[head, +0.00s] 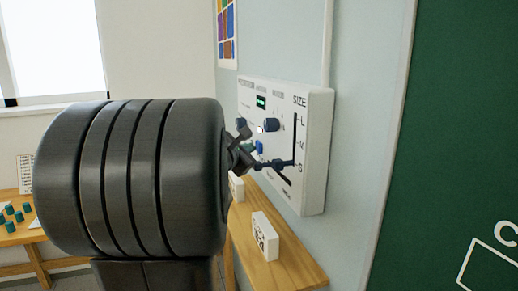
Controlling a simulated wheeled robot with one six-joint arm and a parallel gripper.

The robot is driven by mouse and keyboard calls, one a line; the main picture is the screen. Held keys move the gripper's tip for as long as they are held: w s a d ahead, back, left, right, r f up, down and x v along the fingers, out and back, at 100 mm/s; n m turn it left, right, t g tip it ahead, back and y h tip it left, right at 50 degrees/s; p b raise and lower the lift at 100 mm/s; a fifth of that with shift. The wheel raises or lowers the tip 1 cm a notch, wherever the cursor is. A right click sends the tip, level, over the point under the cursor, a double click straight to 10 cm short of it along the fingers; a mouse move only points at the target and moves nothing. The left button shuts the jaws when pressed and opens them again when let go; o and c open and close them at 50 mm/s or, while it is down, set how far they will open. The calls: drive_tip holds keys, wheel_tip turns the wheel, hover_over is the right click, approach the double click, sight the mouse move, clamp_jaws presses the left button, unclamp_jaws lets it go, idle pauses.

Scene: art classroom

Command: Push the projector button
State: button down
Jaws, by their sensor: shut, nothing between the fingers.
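A white control panel (314,150) is mounted on the wall in the middle of the head view. It has a small display with green characters (261,102), a dark blue knob (271,125), a small lit button (260,128), a blue button (259,147) and a slider marked SIZE with a dark handle (276,164). The smaller labels are too small to read, so I cannot tell which control is the projector button. My gripper (245,150) is shut and empty, close in front of the panel's left part. My arm hides part of the panel's left side; contact cannot be told.
A wooden shelf (290,268) runs below the panel, with a white card block (265,236) on it. A green chalkboard (455,130) is at the right. A wooden table (20,236) with several teal pieces stands at the left.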

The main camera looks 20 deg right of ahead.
drive_tip(key=a+p, duration=0.1)
drive_tip(key=a, duration=0.5)
idle(0.4)
